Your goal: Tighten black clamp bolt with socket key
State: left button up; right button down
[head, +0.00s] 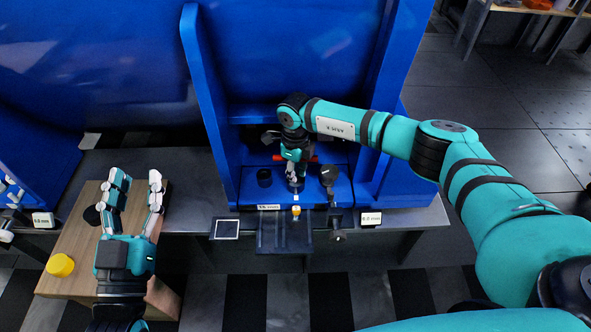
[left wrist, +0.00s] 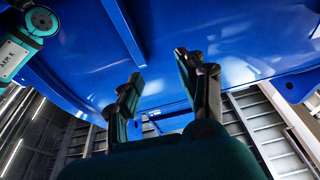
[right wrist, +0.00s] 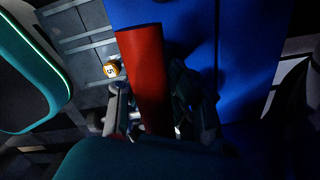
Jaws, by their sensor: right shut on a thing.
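My right gripper (head: 296,182) points down inside the blue frame's bay. It is shut on the socket key, whose red handle (right wrist: 145,75) stands between the fingers in the right wrist view. In the head view, red parts of the handle show on both sides of the wrist. A dark round part (head: 264,177) stands left of the gripper and another dark part (head: 329,175) stands to its right. I cannot tell which part is the black clamp bolt; the key's tip is hidden. My left gripper (head: 137,185) is open and empty over the wooden board.
The blue frame (head: 205,90) walls the bay on both sides. A wooden board (head: 75,245) at the left holds a yellow cap (head: 60,265). A yellow-and-white piece (head: 296,212) is at the bay's front, and it shows numbered in the right wrist view (right wrist: 111,70). Size labels (head: 371,219) line the bench edge.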

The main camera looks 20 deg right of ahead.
pick_arm(q)
jog(key=shift+w+f+g, duration=0.15)
jog(key=shift+f+g, duration=0.15)
jog(key=shift+f, duration=0.25)
pick_arm(e)
jog(key=shift+w+a+r, duration=0.1)
jog(key=shift+a+r, duration=0.05)
jog(key=shift+a, duration=0.1)
pick_arm(q)
jog(key=shift+r, duration=0.25)
